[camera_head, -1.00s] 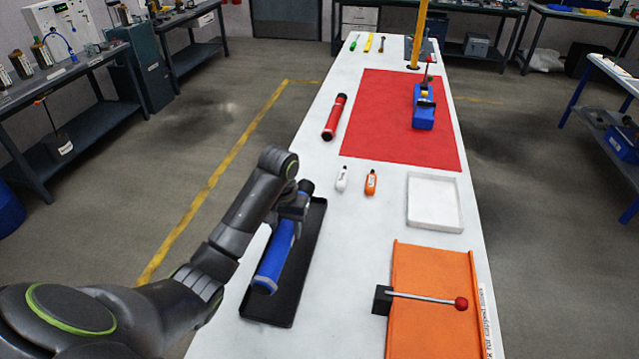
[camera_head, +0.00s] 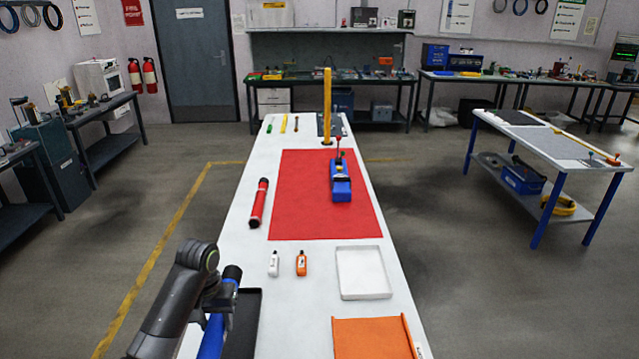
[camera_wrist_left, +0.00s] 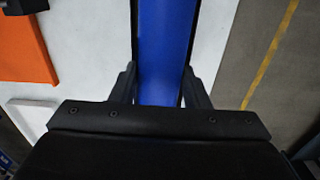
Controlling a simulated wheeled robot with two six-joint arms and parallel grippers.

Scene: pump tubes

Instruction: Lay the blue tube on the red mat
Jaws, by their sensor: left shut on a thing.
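The blue tube (camera_head: 212,338) with a dark end cap is at the bottom left in the head view. My left gripper (camera_head: 217,303) is shut on it near its far end. In the left wrist view, the blue tube (camera_wrist_left: 163,50) runs between the two fingers of my left gripper (camera_wrist_left: 160,88). The tube overlaps the left side of the black tray (camera_head: 245,325) in the head view; its exact height is unclear. Its near end is cut off by the frame. The red mat (camera_head: 300,195) lies flat farther along the white table. My right gripper is not in view.
A blue clamp-like device (camera_head: 341,185) stands on the mat's right part. A red tube (camera_head: 259,203) lies beside its left edge. White (camera_head: 274,264) and orange (camera_head: 301,264) bottles and a white tray (camera_head: 363,273) stand nearer. The mat's left and middle are bare.

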